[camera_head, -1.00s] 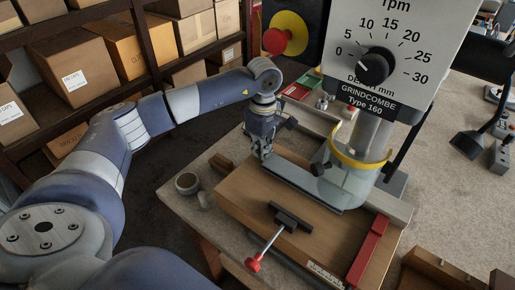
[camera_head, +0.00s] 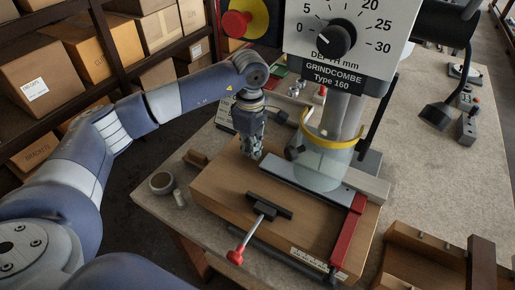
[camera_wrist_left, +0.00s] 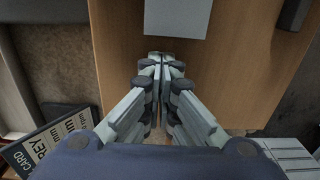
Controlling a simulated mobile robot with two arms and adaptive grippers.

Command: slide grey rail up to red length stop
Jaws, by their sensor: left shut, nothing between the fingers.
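The grey rail (camera_head: 285,178) lies on the wooden bed (camera_head: 222,187) and passes under the clear guard. Its right end is at the red length stop (camera_head: 347,236); no clear gap shows, but I cannot tell if they touch. My left gripper (camera_head: 254,154) is shut and empty, pointing down just beyond the rail's left end. In the left wrist view the closed fingertips (camera_wrist_left: 165,58) are just short of the end of the rail (camera_wrist_left: 178,18), with a narrow strip of wood between. My right gripper is not in view.
The clear guard with its yellow ring (camera_head: 330,142) stands over the rail under the machine head (camera_head: 340,40). A dark clamp with a red-knobbed handle (camera_head: 268,206) lies in front of the rail. A cup (camera_head: 162,182) stands at the left. A wooden tray (camera_head: 425,250) is at the lower right.

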